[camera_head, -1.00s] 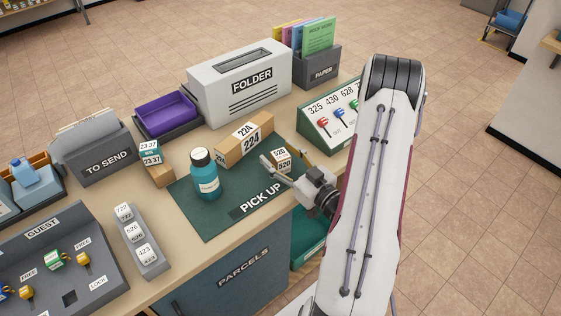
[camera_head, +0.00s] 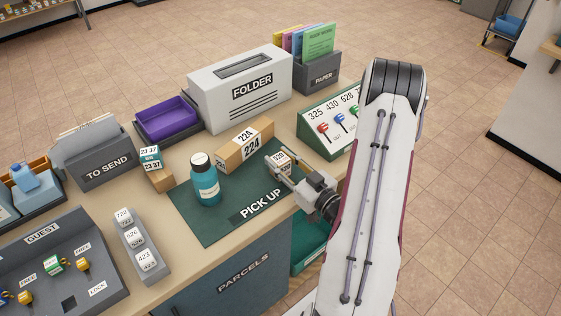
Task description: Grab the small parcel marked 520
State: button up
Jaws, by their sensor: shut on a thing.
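The small parcel marked 520 (camera_head: 281,158) is at the right end of the green PICK UP mat (camera_head: 229,219). Its label is partly hidden by a finger of my gripper (camera_head: 274,167). My gripper reaches in from the right, with its fingers closed around the small parcel. I cannot tell whether the parcel touches the mat or is slightly above it.
A larger parcel marked 224 (camera_head: 232,157) lies just left of the small one. A teal bottle (camera_head: 206,182) stands on the mat. The key board (camera_head: 328,146) is close behind at right, and the white FOLDER box (camera_head: 228,99) is at the back.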

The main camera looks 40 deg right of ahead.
aim_at(280, 158)
jog(key=shift+r, duration=4.8)
